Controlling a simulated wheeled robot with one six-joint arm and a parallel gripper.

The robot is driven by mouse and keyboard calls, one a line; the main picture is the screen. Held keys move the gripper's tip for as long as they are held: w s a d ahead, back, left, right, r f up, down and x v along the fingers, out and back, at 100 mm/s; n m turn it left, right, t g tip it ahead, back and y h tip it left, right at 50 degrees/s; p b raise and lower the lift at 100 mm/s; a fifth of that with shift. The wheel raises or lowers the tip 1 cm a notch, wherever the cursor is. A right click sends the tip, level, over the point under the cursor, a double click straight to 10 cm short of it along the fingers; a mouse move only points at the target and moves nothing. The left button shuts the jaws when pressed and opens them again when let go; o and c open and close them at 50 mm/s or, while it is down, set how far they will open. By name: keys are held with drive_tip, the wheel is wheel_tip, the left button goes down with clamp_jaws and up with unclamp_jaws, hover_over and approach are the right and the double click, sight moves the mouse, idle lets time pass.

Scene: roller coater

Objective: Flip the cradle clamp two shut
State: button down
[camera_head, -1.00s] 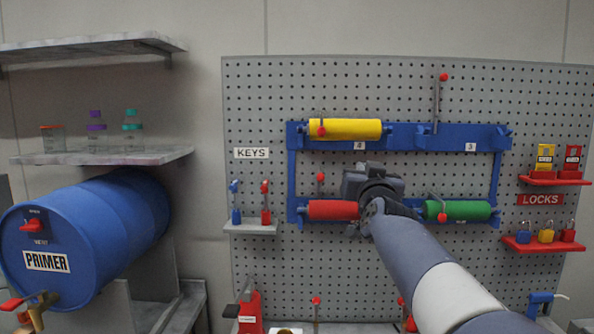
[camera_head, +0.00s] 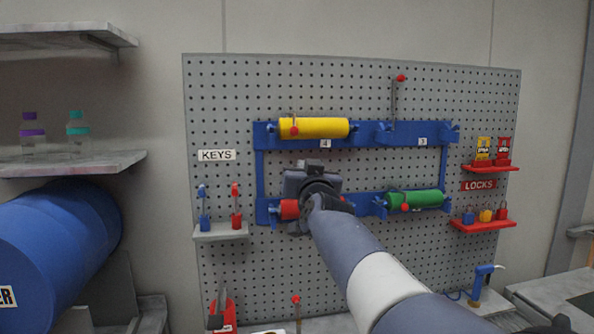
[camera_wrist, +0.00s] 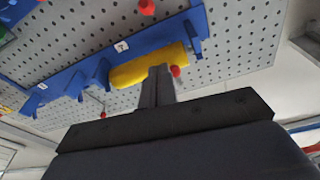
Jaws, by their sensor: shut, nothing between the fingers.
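A blue two-rail rack holds the rollers. The red roller (camera_head: 290,210) sits at its lower left, mostly hidden behind my gripper (camera_head: 312,172). Its clamp lever is hidden in the head view; a red knob (camera_wrist: 147,7) at the top of the wrist view appears to be this lever's, standing away from the roller. No number for this cradle is readable. My gripper is shut and empty in front of the red roller. In the wrist view, the closed fingers (camera_wrist: 158,72) overlap the yellow roller (camera_wrist: 135,70); contact cannot be told.
The yellow roller (camera_head: 322,128) and green roller (camera_head: 425,198) have clamp knobs lying across them. The upper-right cradle is empty, its lever (camera_head: 394,100) upright. Key shelf (camera_head: 220,232) is left, red lock shelves (camera_head: 484,225) right, blue drum (camera_head: 60,250) far left.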

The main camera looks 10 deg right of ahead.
drive_tip(key=w+r+p, duration=0.2)
drive_tip(key=w+p, duration=0.2)
drive_tip(key=w, duration=0.6)
drive_tip(key=shift+s+f+b, duration=0.25)
drive_tip(key=shift+f+b, duration=0.45)
drive_tip(key=shift+f, duration=0.4)
drive_tip(key=shift+s+f+b, duration=0.25)
drive_tip(key=shift+f+b, duration=0.45)
drive_tip(key=shift+f, duration=0.35)
drive_tip(key=shift+f+b, duration=0.1)
drive_tip(key=shift+b, duration=0.2)
drive_tip(key=shift+s+f+t+b, duration=0.2)
drive_tip(key=shift+f+t+b, duration=0.1)
drive_tip(key=shift+b, duration=0.7)
drive_tip(key=shift+s+f+b, duration=0.15)
drive_tip(key=shift+b, duration=0.85)
